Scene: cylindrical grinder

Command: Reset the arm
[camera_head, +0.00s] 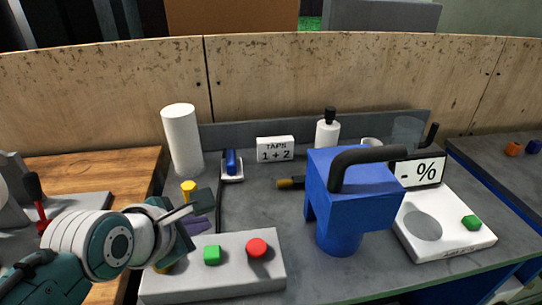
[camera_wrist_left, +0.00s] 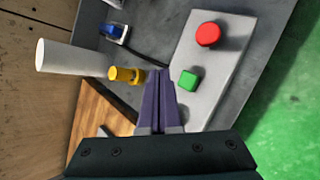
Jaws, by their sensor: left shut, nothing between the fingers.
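My left arm comes in from the left in the head view, and its gripper (camera_head: 198,218) is above the left end of the grey button panel (camera_head: 240,284). In the left wrist view the two purple fingers of the left gripper (camera_wrist_left: 158,78) are together with nothing between them. A green square button (camera_head: 212,255) and a red round button (camera_head: 257,248) sit on the panel, to the right of the gripper. The green button (camera_wrist_left: 189,79) is just right of the fingertips in the wrist view. My right gripper is not in view.
A yellow knob (camera_head: 188,189) and a white cylinder (camera_head: 183,140) stand behind the gripper. A blue grinder body (camera_head: 348,200) with a black handle stands right of the panel. A white scale (camera_head: 455,232) is at the right. A wooden wall (camera_head: 300,80) closes the back.

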